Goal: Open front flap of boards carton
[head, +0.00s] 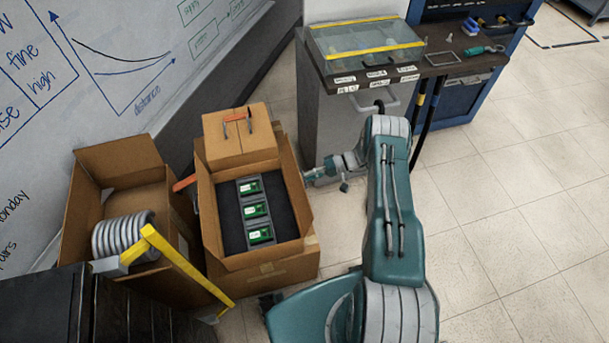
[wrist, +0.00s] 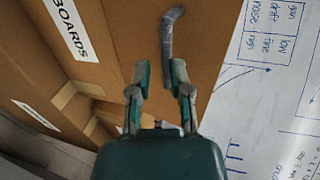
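The boards carton (head: 280,262) is brown and stands in the middle of the head view. Its top is open, showing a dark lining and a grey rack (head: 253,208) of green boards. A brown cardboard piece with an orange handle (head: 238,122) stands at its far end. In the wrist view a "BOARDS" label (wrist: 68,28) is on a cardboard face, beside a bent grey strip (wrist: 170,42). My gripper (wrist: 160,70) is open, its fingers apart with nothing visibly held; the strip lies just beyond the tips. In the head view it is near the carton's right side (head: 312,176).
Another open carton (head: 120,165) with a grey coil (head: 125,235) stands at left, with a yellow bar (head: 185,265) in front. A whiteboard (head: 110,50) is behind. A workbench (head: 440,62) with a glass-topped case (head: 362,40) stands behind at right. The floor at right is clear.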

